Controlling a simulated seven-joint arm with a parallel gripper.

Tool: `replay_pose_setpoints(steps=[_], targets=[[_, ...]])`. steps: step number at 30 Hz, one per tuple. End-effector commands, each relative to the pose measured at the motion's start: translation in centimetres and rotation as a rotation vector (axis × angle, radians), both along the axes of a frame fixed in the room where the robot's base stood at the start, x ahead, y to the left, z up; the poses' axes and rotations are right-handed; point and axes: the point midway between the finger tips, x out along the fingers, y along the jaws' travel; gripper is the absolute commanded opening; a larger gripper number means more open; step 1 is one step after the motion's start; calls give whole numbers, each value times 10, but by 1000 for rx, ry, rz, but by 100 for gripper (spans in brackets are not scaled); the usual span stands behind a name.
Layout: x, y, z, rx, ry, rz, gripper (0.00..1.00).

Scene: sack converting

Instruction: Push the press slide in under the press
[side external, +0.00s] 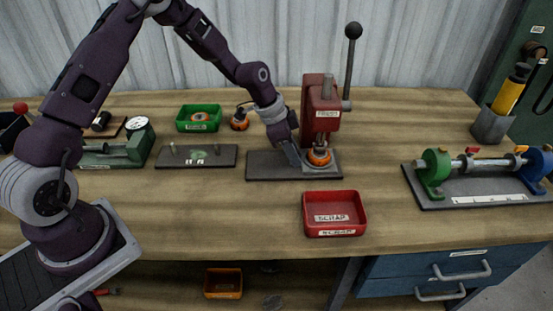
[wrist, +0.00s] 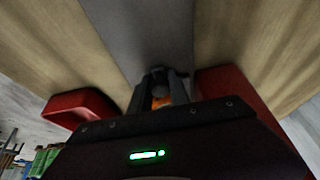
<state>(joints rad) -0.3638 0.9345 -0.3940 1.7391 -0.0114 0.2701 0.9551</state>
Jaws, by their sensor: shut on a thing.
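The red press (side external: 322,110) stands on a grey base plate (side external: 265,167) on the bench, its black-knobbed lever upright. How far the slide is under the press cannot be told.
A red scrap bin (side external: 335,214) stands in front of the press. A green bin (side external: 198,118), a small orange-and-dark piece (side external: 240,122) and a dark plate with pegs (side external: 196,157) are to the left. A roller fixture (side external: 480,175) is at the right. Bare bench lies between.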

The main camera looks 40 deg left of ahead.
Motion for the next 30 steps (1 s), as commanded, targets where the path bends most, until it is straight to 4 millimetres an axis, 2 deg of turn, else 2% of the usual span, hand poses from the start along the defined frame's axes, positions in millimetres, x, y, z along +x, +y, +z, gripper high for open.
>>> replay_pose_setpoints(steps=[7, 8, 9, 10, 17, 30], targets=[[5, -6, 2, -7, -14, 0, 0], [6, -6, 2, -7, -14, 0, 28], [6, -7, 2, -7, -15, -1, 36], [6, -7, 2, -7, -15, -1, 40], [5, -7, 4, -9, -15, -1, 40], [-9, 9, 46, -4, -11, 1, 40]])
